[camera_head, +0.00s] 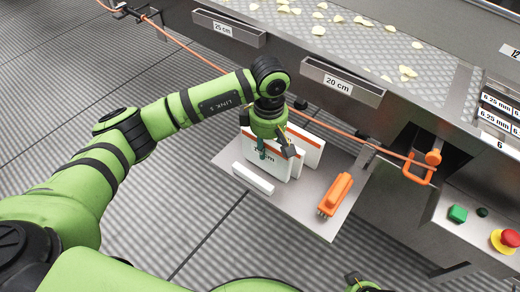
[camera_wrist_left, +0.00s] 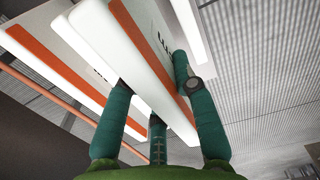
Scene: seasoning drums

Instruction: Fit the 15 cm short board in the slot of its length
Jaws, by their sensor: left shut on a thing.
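Several white boards with orange edges stand close together on a grey metal shelf (camera_head: 300,205) in the head view. My left gripper (camera_head: 276,150) is over them, its fingers down around a white board (camera_head: 262,168). The print on this board's face is partly hidden, so I cannot read its length. In the left wrist view the teal fingers (camera_wrist_left: 155,85) are shut on a white board (camera_wrist_left: 140,55) with an orange stripe, with other boards close beside it. A separate small white board (camera_head: 252,179) is at the shelf's left edge. My right gripper (camera_head: 362,282) barely shows at the bottom edge.
Slots labelled 25 cm (camera_head: 228,28) and 20 cm (camera_head: 341,82) are on the machine's side. An orange-handled tool (camera_head: 337,194) lies on the shelf. An orange cable (camera_head: 352,135) runs along the machine. A dark opening (camera_head: 415,145), green button (camera_head: 457,214) and red button (camera_head: 508,238) are at right.

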